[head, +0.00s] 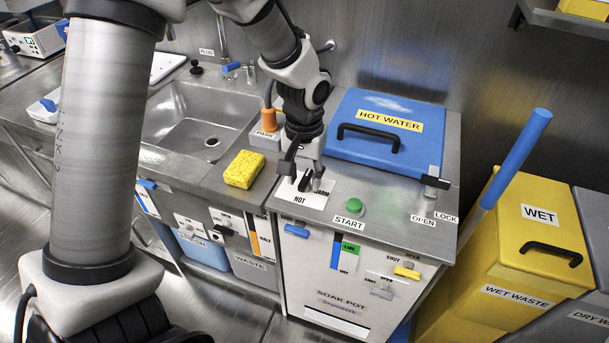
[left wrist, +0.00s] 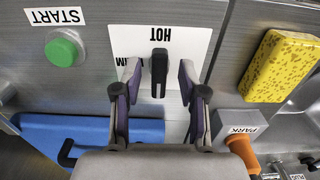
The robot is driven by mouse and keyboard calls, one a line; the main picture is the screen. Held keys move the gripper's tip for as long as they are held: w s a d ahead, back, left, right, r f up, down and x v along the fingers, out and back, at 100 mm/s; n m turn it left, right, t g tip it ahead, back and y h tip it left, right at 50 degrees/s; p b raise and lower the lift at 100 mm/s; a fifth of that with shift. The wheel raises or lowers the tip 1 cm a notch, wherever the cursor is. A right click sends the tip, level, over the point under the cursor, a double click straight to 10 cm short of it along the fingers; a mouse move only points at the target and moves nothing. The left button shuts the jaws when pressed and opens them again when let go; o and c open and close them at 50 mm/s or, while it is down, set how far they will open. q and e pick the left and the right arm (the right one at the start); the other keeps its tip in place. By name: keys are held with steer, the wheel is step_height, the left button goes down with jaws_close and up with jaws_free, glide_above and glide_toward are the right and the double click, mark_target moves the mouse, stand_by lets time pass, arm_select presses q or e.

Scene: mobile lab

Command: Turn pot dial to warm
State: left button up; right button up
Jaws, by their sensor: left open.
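The pot dial is a black bar knob (left wrist: 160,62) on a white card (left wrist: 200,45) in the left wrist view. The bar stands in line with the word HOT, which reads upside down there. A partly hidden label ending in M lies beside the left finger. My left gripper (left wrist: 158,80) is open, with one finger on each side of the knob and visible gaps to it. In the head view my left gripper (head: 306,180) points down over the card (head: 318,200) on the soak pot's steel top and hides part of the dial. My right gripper is not in view.
A green START button (head: 355,206) is right of the dial card. The blue HOT WATER lid (head: 350,150) lies behind it. A yellow sponge (head: 244,169) and an orange-handled tool (head: 269,118) in the PARK holder stand to the left, near the sink (head: 185,125).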

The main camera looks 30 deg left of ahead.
arm_select(q)
jaws_close()
steer(key=shift+r+m+p, duration=0.25)
steer(key=shift+m+p, duration=0.55)
steer(key=shift+p, duration=0.4)
steer(key=m+p, duration=0.8)
steer(key=p, duration=0.1)
steer(key=m+p, duration=0.4)
steer(key=shift+a+p, duration=0.3)
steer(key=shift+p, duration=0.05)
steer(key=m+p, duration=0.2)
steer(key=shift+w+m, duration=0.15)
steer(key=shift+m, duration=0.15)
steer(key=shift+f+m+p, duration=0.2)
steer(key=shift+m+p, duration=0.65)
steer(key=shift+m, duration=0.05)
